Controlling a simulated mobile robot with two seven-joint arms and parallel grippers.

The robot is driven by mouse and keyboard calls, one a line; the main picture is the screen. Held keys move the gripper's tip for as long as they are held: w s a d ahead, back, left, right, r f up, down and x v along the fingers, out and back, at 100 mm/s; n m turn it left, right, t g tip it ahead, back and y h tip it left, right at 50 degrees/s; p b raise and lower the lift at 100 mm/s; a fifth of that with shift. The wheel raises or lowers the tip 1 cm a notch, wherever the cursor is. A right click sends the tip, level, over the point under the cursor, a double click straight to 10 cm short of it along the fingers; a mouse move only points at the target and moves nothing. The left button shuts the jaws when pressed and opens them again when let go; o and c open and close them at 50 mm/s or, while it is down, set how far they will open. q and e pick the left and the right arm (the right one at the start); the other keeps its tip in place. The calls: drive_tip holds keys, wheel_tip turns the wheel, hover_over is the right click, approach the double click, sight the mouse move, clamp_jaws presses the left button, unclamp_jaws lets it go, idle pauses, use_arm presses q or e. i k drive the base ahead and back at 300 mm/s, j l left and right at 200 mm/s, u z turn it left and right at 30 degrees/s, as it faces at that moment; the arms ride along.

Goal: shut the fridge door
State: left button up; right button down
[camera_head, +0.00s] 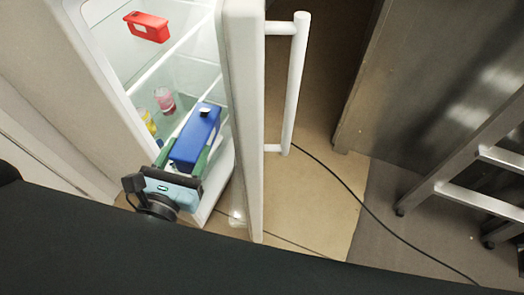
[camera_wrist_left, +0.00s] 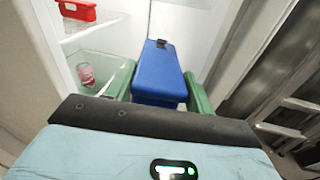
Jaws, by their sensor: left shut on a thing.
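The fridge door (camera_head: 241,110) stands open, seen nearly edge-on in the head view, with a white bar handle (camera_head: 296,85) on its outer side. The lit fridge interior (camera_head: 105,35) shows to its left. My left gripper (camera_head: 193,148) is at the fridge opening, left of the door's inner side. Its green fingers are shut on a blue box with a dark top piece (camera_head: 200,133). The wrist view also shows the blue box (camera_wrist_left: 158,72) between the green fingers. My right gripper is not in view.
A red container (camera_head: 147,27) sits on an upper shelf, and a pink-red cup (camera_head: 164,99) and a yellow item (camera_head: 148,121) stand lower inside. A dark cable (camera_head: 350,188) crosses the floor. A metal ladder (camera_head: 470,160) stands at the right. Floor right of the door is mostly clear.

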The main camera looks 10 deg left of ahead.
sight(241, 27)
drive_tip(key=u, duration=1.4)
drive_tip(key=k+l, duration=0.5)
drive_tip(key=l, duration=0.1)
